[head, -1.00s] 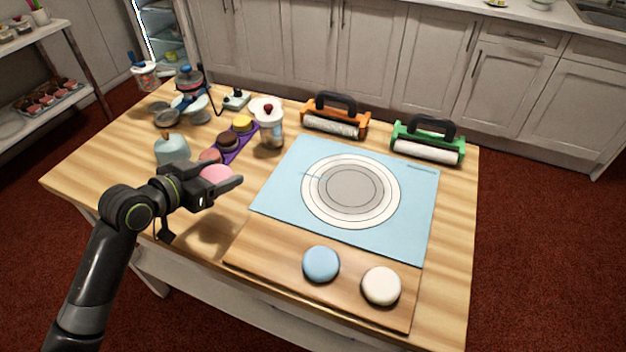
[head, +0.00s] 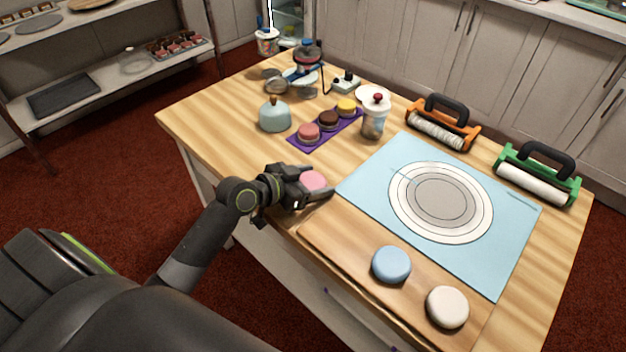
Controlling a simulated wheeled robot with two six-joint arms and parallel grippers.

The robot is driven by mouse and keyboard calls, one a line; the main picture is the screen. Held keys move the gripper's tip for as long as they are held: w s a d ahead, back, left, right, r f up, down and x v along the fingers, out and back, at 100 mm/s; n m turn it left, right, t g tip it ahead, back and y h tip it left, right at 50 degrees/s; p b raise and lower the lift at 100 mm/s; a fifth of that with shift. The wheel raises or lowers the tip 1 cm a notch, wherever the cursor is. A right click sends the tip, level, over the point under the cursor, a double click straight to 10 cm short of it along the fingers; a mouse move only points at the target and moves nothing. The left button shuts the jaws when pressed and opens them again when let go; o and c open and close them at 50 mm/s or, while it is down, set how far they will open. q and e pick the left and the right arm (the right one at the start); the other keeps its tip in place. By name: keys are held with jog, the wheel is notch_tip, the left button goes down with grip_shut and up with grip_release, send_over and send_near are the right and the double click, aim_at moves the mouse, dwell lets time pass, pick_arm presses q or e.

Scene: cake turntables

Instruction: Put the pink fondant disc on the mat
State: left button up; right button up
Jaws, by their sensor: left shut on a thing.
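The pink fondant disc (head: 314,181) is between the fingers of my left gripper (head: 312,187), which is shut on it. The gripper is over the table near its front left edge, left of the mat. The light blue mat (head: 500,263) lies flat on the table, printed with a white ring and a grey centre. No disc lies on it. A blue disc (head: 391,265) and a white disc (head: 447,307) rest on a wooden board (head: 340,244) in front of the mat. My right gripper is not in view.
Behind the left gripper is a purple tray (head: 325,138) with pink, brown and yellow pieces. An orange roller (head: 441,122) and a green roller (head: 538,174) stand behind the mat.

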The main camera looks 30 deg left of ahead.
pick_arm(q)
jog(key=shift+f, duration=0.15)
jog(key=o, duration=0.8)
